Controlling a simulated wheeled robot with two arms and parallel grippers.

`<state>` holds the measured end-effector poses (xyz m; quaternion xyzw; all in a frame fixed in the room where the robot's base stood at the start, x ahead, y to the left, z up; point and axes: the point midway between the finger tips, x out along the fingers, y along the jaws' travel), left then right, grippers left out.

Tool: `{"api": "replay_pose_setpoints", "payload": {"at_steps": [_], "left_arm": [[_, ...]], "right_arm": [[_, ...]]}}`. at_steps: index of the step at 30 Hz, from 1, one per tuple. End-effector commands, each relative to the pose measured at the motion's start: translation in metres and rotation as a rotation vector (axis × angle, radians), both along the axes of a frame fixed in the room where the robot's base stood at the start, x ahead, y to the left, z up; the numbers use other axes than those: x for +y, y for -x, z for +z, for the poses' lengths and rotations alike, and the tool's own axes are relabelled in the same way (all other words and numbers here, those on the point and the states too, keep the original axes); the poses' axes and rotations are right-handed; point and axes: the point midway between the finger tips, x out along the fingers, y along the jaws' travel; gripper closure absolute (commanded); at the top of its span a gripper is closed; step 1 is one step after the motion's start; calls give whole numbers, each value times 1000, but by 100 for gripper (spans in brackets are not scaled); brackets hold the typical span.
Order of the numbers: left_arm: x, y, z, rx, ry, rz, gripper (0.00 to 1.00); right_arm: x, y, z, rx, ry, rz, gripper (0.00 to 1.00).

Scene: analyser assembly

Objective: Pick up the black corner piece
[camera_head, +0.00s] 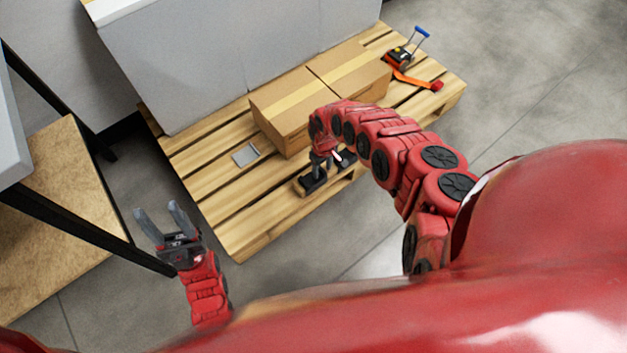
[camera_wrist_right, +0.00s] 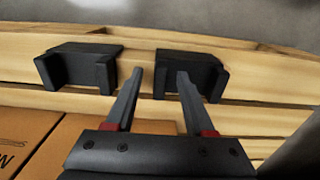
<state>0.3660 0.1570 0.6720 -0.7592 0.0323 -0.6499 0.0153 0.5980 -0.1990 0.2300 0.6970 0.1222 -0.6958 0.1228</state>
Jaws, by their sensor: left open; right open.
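Two black corner pieces lie side by side on the wooden pallet near its front edge. In the right wrist view, one corner piece (camera_wrist_right: 75,66) is at the left and the other corner piece (camera_wrist_right: 203,68) is right of centre. My right gripper (camera_wrist_right: 160,74) is open. Its left fingertip shows in the gap between the pieces and its right fingertip overlaps the right piece; I cannot tell whether they touch. In the head view my right gripper (camera_head: 325,166) is over the pieces (camera_head: 312,184) and partly hides them. My left gripper (camera_head: 158,217) is open and empty, left of the pallet.
Cardboard boxes (camera_head: 290,112) stand on the pallet (camera_head: 232,205) behind the pieces. A small grey plate (camera_head: 245,155) lies left of them. A strap tool with blue handle (camera_head: 400,58) is at the far right. A black-framed table (camera_head: 55,180) stands left.

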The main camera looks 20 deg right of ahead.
Motion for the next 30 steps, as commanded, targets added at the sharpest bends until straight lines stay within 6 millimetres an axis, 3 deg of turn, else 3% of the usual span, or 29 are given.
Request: {"api": "replay_pose_setpoints", "payload": {"at_steps": [3,12,25,30], "left_arm": [[0,0,1,0,1,0,50],[0,0,1,0,1,0,50],[0,0,2,0,2,0,50],[0,-1,8,5,8,0,50]], "right_arm": [[0,0,1,0,0,0,48],[0,0,1,1,-1,0,100],[0,1,2,1,-1,0,100],[0,1,12,3,0,1,100]]}}
